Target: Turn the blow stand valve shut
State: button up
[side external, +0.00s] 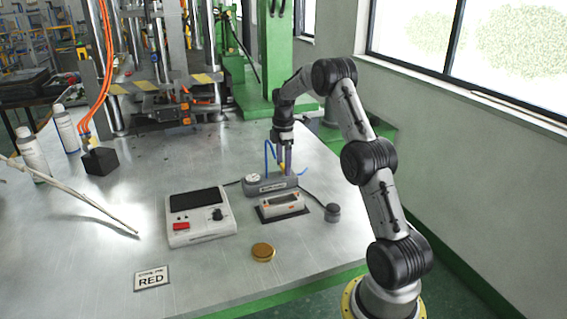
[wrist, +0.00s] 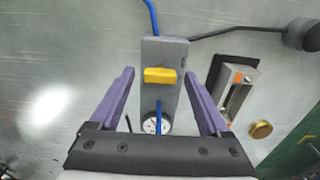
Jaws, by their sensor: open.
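The blow stand (side external: 268,186) is a grey block on the metal table, with a round white gauge (side external: 253,178) at its left end and blue hoses. In the wrist view the blow stand (wrist: 178,50) lies lengthwise, with its yellow valve handle (wrist: 160,75) set crosswise on top and the gauge (wrist: 157,123) nearer me. My gripper (wrist: 159,75) is open, its two purple fingers on either side of the block, with the handle between and beyond the tips. In the side view my gripper (side external: 286,168) points down over the block's right part and mostly hides the handle.
A white control box (side external: 201,215) stands left of the blow stand. A sign reading RED (side external: 152,278) is near the front edge.

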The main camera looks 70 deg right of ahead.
grip_shut()
dwell(0.3)
jog(key=shift+r, duration=0.1)
jog(key=m, duration=0.4)
jog(key=shift+m, duration=0.4)
jog(key=m, duration=0.4)
jog(key=shift+m, duration=0.3)
jog(key=m, duration=0.4)
jog(key=shift+m, duration=2.2)
